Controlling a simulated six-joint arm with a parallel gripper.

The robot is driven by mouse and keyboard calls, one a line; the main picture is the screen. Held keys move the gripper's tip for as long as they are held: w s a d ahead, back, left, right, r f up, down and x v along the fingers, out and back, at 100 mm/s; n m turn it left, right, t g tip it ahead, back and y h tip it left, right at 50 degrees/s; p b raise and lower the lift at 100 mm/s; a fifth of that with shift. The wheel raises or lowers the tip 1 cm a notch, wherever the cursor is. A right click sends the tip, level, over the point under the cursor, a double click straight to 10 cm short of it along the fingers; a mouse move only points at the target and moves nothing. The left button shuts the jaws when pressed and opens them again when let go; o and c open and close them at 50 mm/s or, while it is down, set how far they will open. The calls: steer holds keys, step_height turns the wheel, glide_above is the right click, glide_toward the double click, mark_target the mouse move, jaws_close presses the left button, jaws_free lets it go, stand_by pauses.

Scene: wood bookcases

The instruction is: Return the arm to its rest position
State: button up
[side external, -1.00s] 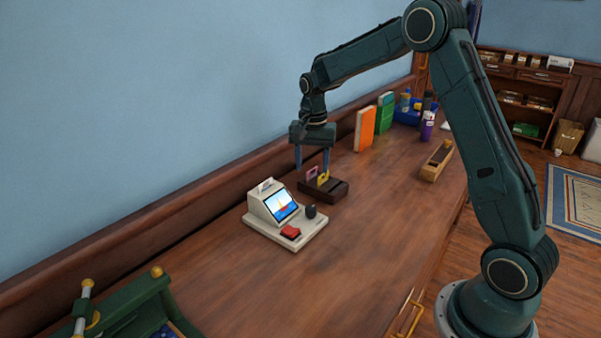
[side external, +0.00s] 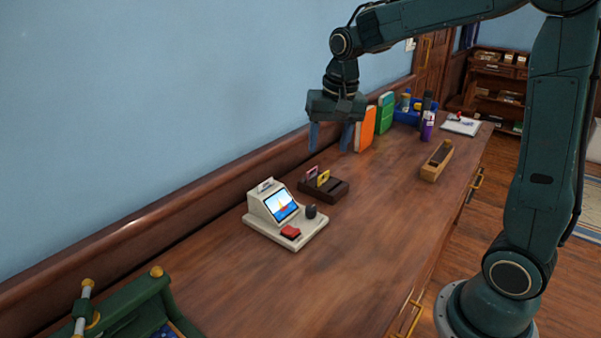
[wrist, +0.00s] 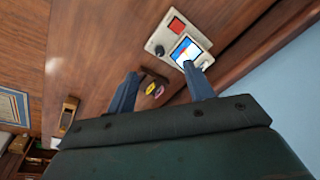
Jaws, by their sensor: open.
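My gripper (side external: 331,138) is open and empty. It hangs in the air above the desk, up and to the right of the dark cartridge holder, with its two blue fingers pointing down. In the wrist view my gripper (wrist: 160,88) shows its fingers spread with nothing between them. The dark holder (side external: 336,193) stands on the desk with a yellow cartridge (side external: 323,178) and a purple one (side external: 311,172) upright in it. The white console (side external: 260,212) with a lit screen and red button stands in front of it, apart from my gripper.
An orange book (side external: 364,130) and a green book (side external: 385,113) stand behind my gripper near the wall. A blue bin (side external: 408,118), purple bottle (side external: 428,127) and wooden box (side external: 437,160) are farther back. A green object (side external: 130,315) is at front left. The desk's middle is clear.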

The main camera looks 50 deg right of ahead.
steer(key=s+a+r+n+t, duration=0.1)
steer(key=s+a+n, duration=0.2)
steer(key=s, duration=0.7)
steer(key=s+a+r+n+t, duration=0.1)
steer(key=s+a+n, duration=0.3)
steer(key=s, duration=0.7)
steer(key=shift+r+n+t, duration=0.35)
steer(key=shift+n+t, duration=0.25)
steer(key=shift+t, duration=0.2)
steer(key=shift+w, duration=0.15)
